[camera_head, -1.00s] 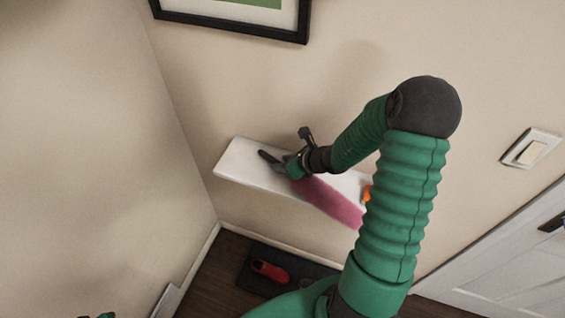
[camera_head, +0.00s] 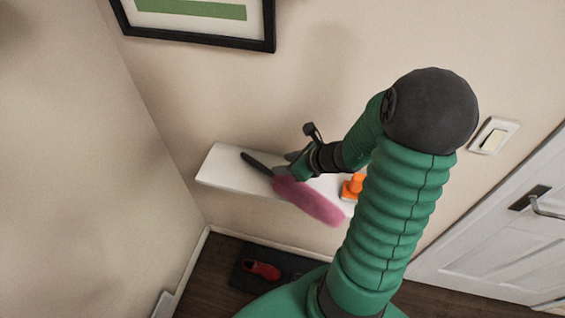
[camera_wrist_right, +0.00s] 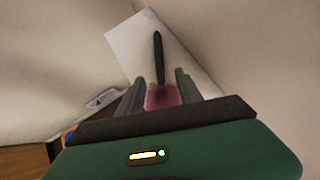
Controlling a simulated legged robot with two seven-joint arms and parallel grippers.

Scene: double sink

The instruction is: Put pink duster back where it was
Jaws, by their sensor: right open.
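The pink duster (camera_head: 310,202) lies on the white wall shelf (camera_head: 222,168). Its dark handle (camera_head: 257,164) points to the shelf's left end, and its fluffy pink head reaches past the front edge in the head view. My right gripper (camera_head: 289,160) is open at the duster, near where the handle meets the pink head. In the right wrist view, the open fingers of my right gripper (camera_wrist_right: 162,88) stand on either side of the pink part (camera_wrist_right: 162,97), with the dark handle (camera_wrist_right: 158,55) beyond them. Whether they touch it is unclear. My left gripper is not in view.
An orange object (camera_head: 353,186) stands on the shelf right of the duster, partly near my arm. A framed picture (camera_head: 200,39) hangs above. A red shoe (camera_head: 262,270) lies on a dark mat below. A light switch (camera_head: 493,136) and white door are at right.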

